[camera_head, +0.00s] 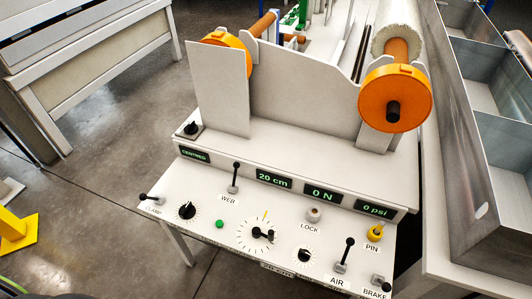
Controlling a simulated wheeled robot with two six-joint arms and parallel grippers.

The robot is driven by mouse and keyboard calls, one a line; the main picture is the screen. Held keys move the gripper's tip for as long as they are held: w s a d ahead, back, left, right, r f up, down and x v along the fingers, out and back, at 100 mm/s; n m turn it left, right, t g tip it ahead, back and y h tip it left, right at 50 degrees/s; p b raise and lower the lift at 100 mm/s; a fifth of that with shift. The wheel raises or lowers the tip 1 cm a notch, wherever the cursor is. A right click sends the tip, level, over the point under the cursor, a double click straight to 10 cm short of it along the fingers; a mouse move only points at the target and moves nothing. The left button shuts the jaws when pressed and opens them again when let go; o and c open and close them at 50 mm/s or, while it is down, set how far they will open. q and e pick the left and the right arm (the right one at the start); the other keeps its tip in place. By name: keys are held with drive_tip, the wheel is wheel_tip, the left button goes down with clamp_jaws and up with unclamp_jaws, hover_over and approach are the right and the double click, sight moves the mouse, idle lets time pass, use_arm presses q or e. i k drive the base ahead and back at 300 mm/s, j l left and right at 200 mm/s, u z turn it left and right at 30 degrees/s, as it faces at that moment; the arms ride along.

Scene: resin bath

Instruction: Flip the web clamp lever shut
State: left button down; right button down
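The web clamp lever (151,199) is at the left end of the sloped white control panel (200,241), above a label that seems to read CLAMP. Its black knob points left and lies low, close to the panel's left edge. I cannot tell from its pose alone whether it is open or shut.
Nearby on the panel are a black dial (187,211), an upright WEB lever (235,178), a green button (220,224) and an upright AIR lever (345,255). Displays read CENTRED, 20 cm, 0 N and 0 psi. Orange-hubbed rolls (396,98) stand behind.

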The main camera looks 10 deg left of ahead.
sight(236, 165)
drive_tip(key=u, duration=0.7)
